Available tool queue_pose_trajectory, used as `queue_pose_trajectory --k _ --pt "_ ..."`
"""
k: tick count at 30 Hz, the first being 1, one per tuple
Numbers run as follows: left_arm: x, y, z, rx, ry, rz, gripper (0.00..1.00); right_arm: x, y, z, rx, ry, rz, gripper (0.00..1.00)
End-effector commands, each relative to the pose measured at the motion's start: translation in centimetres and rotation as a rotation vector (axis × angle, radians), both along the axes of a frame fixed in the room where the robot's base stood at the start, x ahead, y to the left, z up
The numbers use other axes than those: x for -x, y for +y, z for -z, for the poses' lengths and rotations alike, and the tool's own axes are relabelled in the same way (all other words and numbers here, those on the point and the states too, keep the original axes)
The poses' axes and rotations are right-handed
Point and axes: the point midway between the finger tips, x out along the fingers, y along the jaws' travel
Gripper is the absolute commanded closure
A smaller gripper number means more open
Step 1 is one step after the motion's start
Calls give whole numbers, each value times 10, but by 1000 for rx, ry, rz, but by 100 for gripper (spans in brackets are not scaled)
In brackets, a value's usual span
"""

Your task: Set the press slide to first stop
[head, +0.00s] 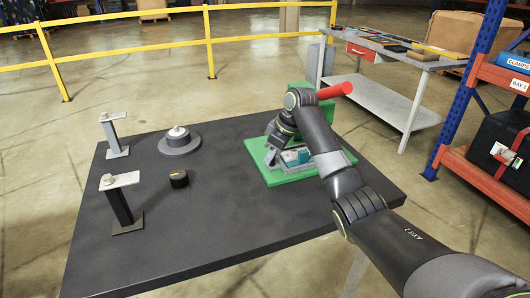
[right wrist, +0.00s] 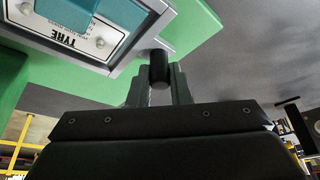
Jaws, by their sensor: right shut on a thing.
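The press has a green base (head: 262,172) and a green upright behind my right arm, at the right of the dark table. A teal block (head: 295,156) sits in its grey slide part (head: 340,158). In the right wrist view the teal block (right wrist: 122,10) is by a metal plate lettered TYRE (right wrist: 85,36). My right gripper (head: 271,153) is at the press's left side. In the right wrist view its fingers (right wrist: 160,88) are shut on a black knob (right wrist: 160,66) at the slide's edge. My arm hides much of the press. My left gripper is not in view.
A red cylinder (head: 336,90) sticks out beside my right arm. Two metal stands (head: 114,136), a round grey base (head: 180,142) and a black knob-like piece (head: 179,179) stand at the table's left. The table's front middle (head: 215,235) is clear.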

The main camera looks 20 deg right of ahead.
Motion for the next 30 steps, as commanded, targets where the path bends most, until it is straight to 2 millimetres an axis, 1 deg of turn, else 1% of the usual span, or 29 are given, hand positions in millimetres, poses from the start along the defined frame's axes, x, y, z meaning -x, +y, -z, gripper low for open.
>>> queue_pose_trajectory --k 5,6,8,17,20,22,30 --pt "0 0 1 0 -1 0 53 0 2 0 -4 -3 -4 100" --pt "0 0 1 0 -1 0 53 0 2 0 -4 -3 -4 81" --pt "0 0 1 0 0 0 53 0 2 0 -4 -3 -4 73" --pt "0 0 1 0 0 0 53 0 2 -1 -3 -2 -4 73" --pt "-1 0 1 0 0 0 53 -1 2 -10 -3 -4 -3 73" --pt "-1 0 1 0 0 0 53 -1 2 -21 -3 -6 -3 73" --pt "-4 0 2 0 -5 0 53 -1 2 -73 -3 -5 -4 73"
